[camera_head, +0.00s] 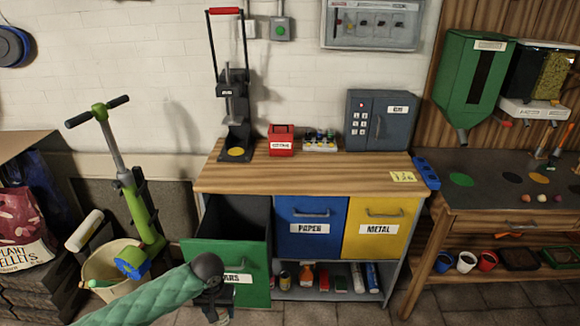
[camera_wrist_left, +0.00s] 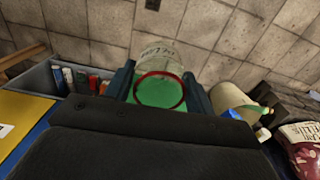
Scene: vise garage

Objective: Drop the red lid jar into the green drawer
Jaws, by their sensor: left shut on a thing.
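The green drawer (camera_head: 215,255) stands pulled open at the left of the cabinet, with its dark inside showing and its front label partly covered by my arm. My left gripper (camera_head: 217,312) is in front of the drawer's front in the head view. In the left wrist view, my left gripper (camera_wrist_left: 160,92) is shut on the red lid jar (camera_wrist_left: 160,55), whose pale labelled body and red ring show between the fingers. Green shows inside the ring; I cannot tell whether it is seen through the jar. The jar is hidden in the head view. My right gripper is out of view.
The blue drawer (camera_head: 311,241) and yellow drawer (camera_head: 377,240) are closed. A wooden top (camera_head: 310,176) above them holds a press (camera_head: 236,120), a red box (camera_head: 281,140) and a grey safe (camera_head: 380,120). A bucket (camera_head: 105,262) with a green tool stands to the left.

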